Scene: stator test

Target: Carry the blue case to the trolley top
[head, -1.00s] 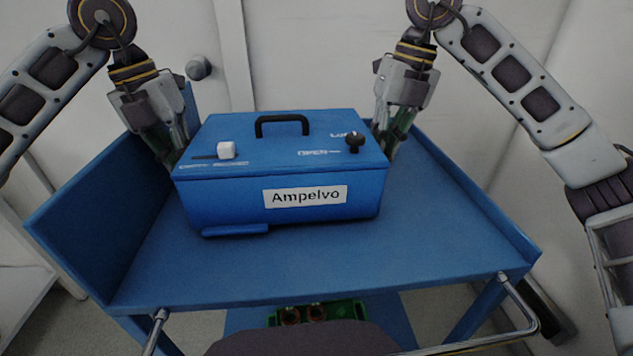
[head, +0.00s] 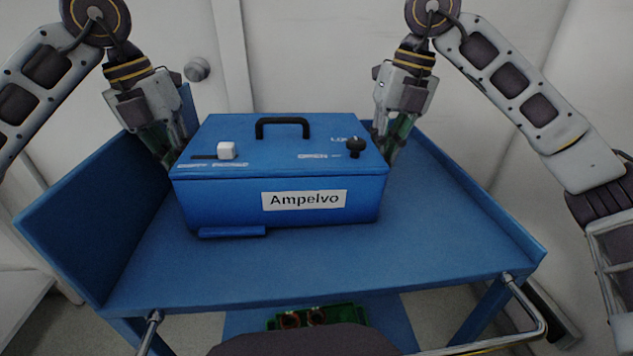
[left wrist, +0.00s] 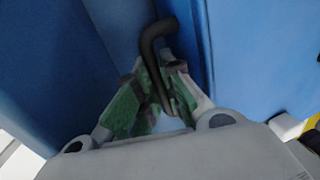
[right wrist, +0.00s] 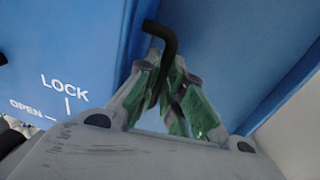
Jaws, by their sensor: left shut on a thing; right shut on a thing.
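The blue case (head: 230,205) with the "Ampelvo" label is over the blue trolley top (head: 440,235), level and near its back middle. I cannot tell whether its underside touches the top. It has a black top handle (head: 285,122), a white slider and a black knob. My left gripper (head: 173,157) is at the case's left side, shut on a black side handle (left wrist: 150,45). My right gripper (head: 388,150) is at the right side, shut on another black side handle (right wrist: 165,38). The case hides part of the fingertips in the head view.
The trolley has a tall left panel (head: 95,225) and a low right rim (head: 480,205). Its top is clear in front and to the right. A green board with copper-coloured parts (head: 315,318) lies below. A metal push bar (head: 535,318) shows at the front right.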

